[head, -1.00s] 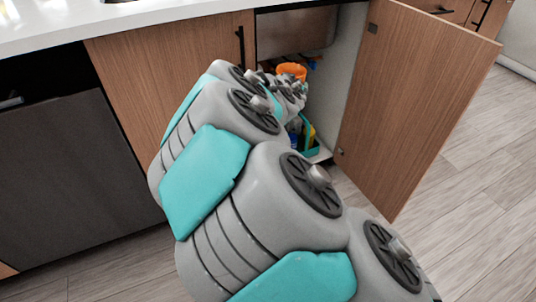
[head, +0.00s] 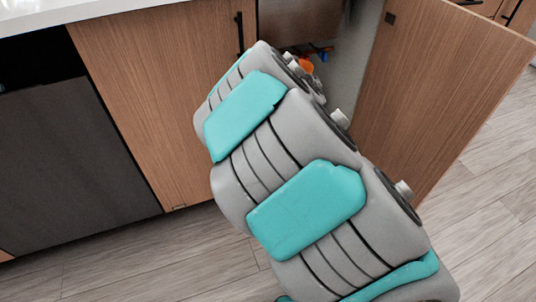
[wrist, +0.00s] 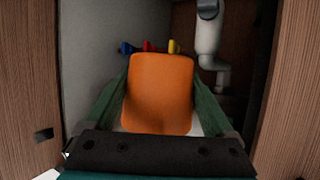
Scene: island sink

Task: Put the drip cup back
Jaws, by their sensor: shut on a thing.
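The drip cup, an orange cup, (wrist: 160,88) fills the middle of the wrist view. My gripper (wrist: 159,80) is shut on it, with one green finger along each side. The cup is held inside the open cabinet under the sink. In the head view only a small orange part of the cup (head: 306,66) shows past my arm, and my gripper is hidden there. I cannot see what is directly beneath the cup.
A pale drain pipe (wrist: 209,45) hangs behind and right of the cup. Small blue, red and yellow parts (wrist: 147,46) are behind it. The open cabinet door (head: 440,95) stands on the right, a closed wooden door (head: 150,100) on the left.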

